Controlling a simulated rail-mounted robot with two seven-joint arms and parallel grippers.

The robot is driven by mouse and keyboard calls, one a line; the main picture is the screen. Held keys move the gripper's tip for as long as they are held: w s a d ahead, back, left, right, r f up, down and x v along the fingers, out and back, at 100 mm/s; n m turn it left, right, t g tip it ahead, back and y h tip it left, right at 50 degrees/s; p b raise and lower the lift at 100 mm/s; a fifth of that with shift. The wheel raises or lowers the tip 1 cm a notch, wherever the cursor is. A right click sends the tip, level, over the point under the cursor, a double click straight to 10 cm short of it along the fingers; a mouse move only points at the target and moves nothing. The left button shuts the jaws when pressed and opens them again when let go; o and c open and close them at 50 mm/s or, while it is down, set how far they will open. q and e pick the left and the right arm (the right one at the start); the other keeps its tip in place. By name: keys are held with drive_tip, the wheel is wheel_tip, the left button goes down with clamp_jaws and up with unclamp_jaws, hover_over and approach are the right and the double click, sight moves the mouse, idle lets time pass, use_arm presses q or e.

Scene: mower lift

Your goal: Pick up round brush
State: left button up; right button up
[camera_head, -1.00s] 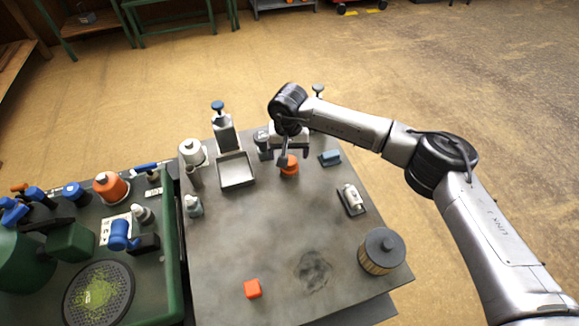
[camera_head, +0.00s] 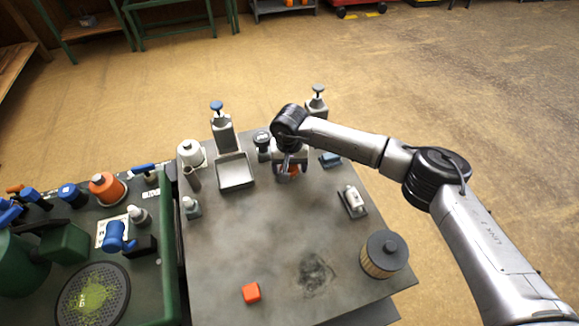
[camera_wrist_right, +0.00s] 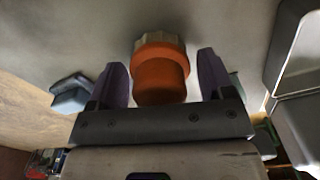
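The round brush (camera_head: 293,174) stands on the grey table, right of the metal tray, mostly hidden behind my right gripper (camera_head: 290,168). In the right wrist view the brush (camera_wrist_right: 160,80) has an orange round body and a pale ribbed end. There it sits between the two fingers of my right gripper (camera_wrist_right: 161,62), with a visible gap on both sides. The right gripper is open and around the brush, not closed on it. My left gripper is not in view.
The metal tray (camera_head: 236,171) and a blue-knobbed dispenser (camera_head: 223,132) stand left of the brush. A blue block (camera_head: 331,160) lies to its right. The table's middle is clear.

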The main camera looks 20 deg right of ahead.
drive_tip(key=c, duration=0.8)
drive_tip(key=shift+r, duration=0.15)
drive_tip(key=shift+c, duration=0.2)
drive_tip(key=shift+r, duration=0.6)
drive_tip(key=r, duration=0.1)
drive_tip(key=r+p, duration=0.1)
drive_tip(key=r, duration=0.1)
drive_tip(key=shift+s+d+r, duration=0.15)
drive_tip(key=shift+s+d, duration=0.1)
drive_tip(key=shift+d, duration=0.05)
drive_tip(key=s+d+r+p, duration=0.2)
drive_tip(key=s+d+r, duration=0.4)
drive_tip(key=s+d, duration=0.1)
drive_tip(key=shift+s+d+r+p, duration=0.15)
drive_tip(key=shift+s+d+p, duration=0.1)
drive_tip(key=shift+s+p, duration=0.2)
